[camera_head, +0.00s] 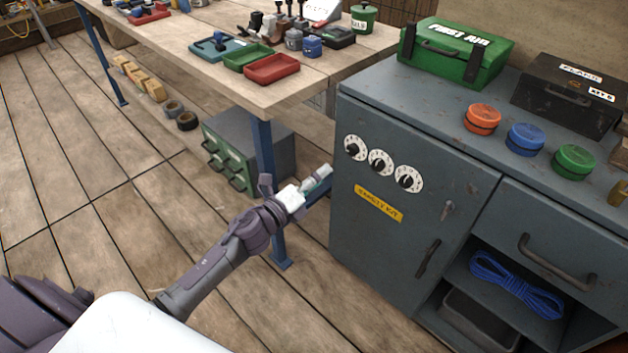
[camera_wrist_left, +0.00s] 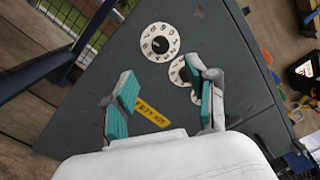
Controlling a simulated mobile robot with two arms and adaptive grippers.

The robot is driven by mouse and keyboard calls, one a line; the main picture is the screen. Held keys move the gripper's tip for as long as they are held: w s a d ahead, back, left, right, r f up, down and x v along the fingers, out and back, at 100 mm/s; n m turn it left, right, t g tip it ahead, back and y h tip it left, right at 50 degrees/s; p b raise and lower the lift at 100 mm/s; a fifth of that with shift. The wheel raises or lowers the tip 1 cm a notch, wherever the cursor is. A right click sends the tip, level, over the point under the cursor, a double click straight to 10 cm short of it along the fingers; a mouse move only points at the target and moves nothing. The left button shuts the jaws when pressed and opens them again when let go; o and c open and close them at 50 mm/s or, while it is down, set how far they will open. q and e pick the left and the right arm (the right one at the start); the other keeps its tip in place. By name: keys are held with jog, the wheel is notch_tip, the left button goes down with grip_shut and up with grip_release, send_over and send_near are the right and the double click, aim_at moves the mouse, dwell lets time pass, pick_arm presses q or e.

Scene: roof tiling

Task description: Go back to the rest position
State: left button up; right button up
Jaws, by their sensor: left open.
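My left gripper (camera_head: 318,184) is stretched out in front of the grey-blue cabinet (camera_head: 350,255), at the left side of its door. In the left wrist view the teal-padded fingers (camera_wrist_left: 163,90) are apart with nothing between them. They face the cabinet front (camera_wrist_left: 85,110), where the white number dials and a yellow label show. In the head view three dials (camera_head: 380,162) sit in a row on the door above the yellow label (camera_head: 379,204). I cannot tell whether the fingertips touch the cabinet. My right gripper is not in view.
A wooden workbench (camera_head: 215,70) with trays stands behind my left arm, its blue leg (camera_head: 264,150) close by. A green first aid box (camera_head: 455,52) and orange, blue and green round containers stand on the cabinet. Blue rope (camera_head: 515,284) lies on its open shelf. Floor at left is mostly clear.

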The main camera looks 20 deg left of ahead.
pick_arm(q)
jog(key=shift+v, duration=0.8)
